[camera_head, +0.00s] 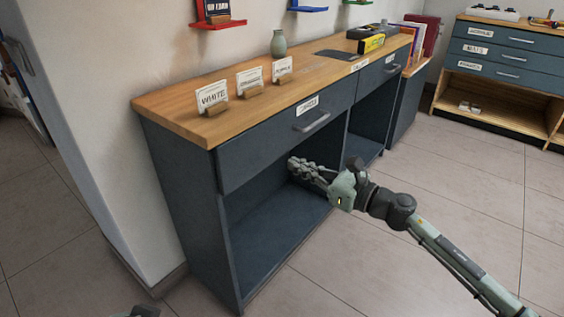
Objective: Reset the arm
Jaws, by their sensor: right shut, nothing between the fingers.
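My right arm reaches in from the lower right. Its right gripper (293,162) is shut and empty, in front of the open lower shelf space of the dark blue cabinet (180,205), below a drawer with a metal handle (311,122). I cannot tell whether the fingertips are just inside the opening. My left gripper's fingers do not show; only a small green and dark piece shows at the bottom left edge.
The wooden top holds cards in wooden stands, including one reading WHITE (211,97), a grey-green vase (279,44) and a yellow-black object (371,43). Another drawer cabinet (496,55) stands at the upper right. The tiled floor at right is mostly clear.

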